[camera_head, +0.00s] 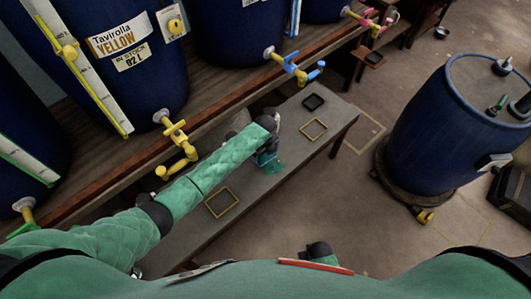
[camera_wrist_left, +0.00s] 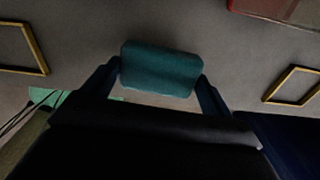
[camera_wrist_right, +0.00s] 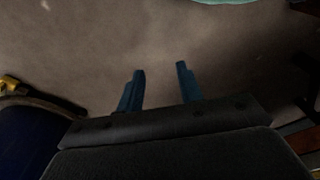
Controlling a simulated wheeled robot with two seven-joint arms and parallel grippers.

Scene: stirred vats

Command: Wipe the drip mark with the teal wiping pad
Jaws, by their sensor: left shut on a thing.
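My left gripper (camera_head: 267,150) is over the grey bench and shut on the teal wiping pad (camera_wrist_left: 162,70). In the left wrist view the pad sits between the two fingertips (camera_wrist_left: 162,75), with grey bench top around it. In the head view the pad (camera_head: 270,164) shows just past the gripper, at or close above the bench; I cannot tell whether it touches. I cannot make out the drip mark for sure; the pad or arm may hide it. My right gripper (camera_wrist_right: 160,80) is open and empty above the floor.
Blue vats with yellow and blue taps (camera_head: 180,140) stand on a wooden shelf (camera_head: 225,97) behind. A blue drum (camera_head: 440,125) stands on the right; floor between is clear.

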